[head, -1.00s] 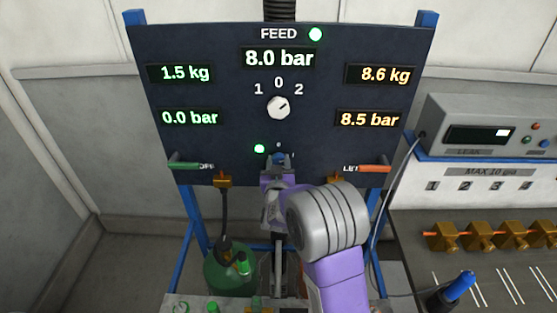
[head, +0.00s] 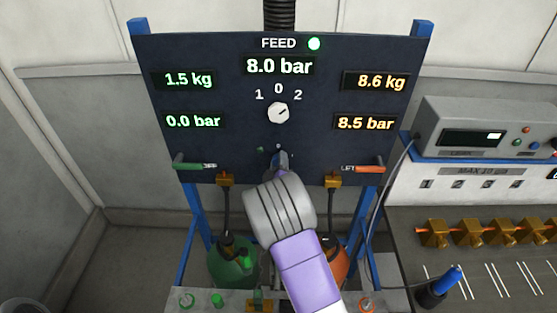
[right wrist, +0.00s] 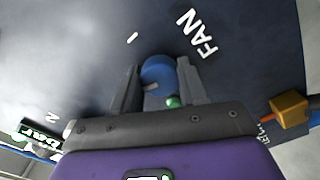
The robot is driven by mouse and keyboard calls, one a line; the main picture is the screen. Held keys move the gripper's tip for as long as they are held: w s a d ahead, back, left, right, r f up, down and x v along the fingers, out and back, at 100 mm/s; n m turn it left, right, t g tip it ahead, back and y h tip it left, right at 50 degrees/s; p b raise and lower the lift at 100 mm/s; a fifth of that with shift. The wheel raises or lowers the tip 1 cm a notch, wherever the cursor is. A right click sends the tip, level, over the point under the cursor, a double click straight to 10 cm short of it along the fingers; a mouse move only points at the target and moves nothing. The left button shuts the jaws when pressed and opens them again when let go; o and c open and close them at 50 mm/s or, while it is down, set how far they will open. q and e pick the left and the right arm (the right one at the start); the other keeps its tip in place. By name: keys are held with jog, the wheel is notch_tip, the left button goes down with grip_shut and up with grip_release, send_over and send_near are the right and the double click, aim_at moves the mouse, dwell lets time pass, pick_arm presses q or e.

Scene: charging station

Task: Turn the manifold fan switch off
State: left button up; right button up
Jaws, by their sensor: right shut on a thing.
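The fan switch is a blue knob (right wrist: 158,73) on the dark panel (head: 220,145), beside the white FAN lettering in the right wrist view. My right gripper (right wrist: 158,88) has one finger on each side of the knob and is shut on it. A small green part (right wrist: 173,101) shows between the fingers; I cannot tell what it is. In the head view my right gripper (head: 279,160) reaches the lower middle of the panel, and my wrist hides most of the switch. No green glow shows at the panel lamp left of the switch. My left gripper is not in view.
Above the switch is a white selector dial (head: 278,113). A green handle (head: 194,166) and an orange handle (head: 370,169) stick out at the panel's lower sides. Green (head: 232,262) and orange (head: 334,262) cylinders stand below. A bench with brass blocks (head: 434,233) is at right.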

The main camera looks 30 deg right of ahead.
jog(key=shift+s+f+n+p, duration=0.1)
jog(key=shift+n+p, duration=0.5)
jog(key=shift+n, duration=0.9)
jog(key=o, duration=1.1)
jog(key=shift+c, duration=0.2)
jog(key=v, duration=0.7)
jog(key=shift+s+a, duration=0.15)
jog(key=shift+s, duration=0.05)
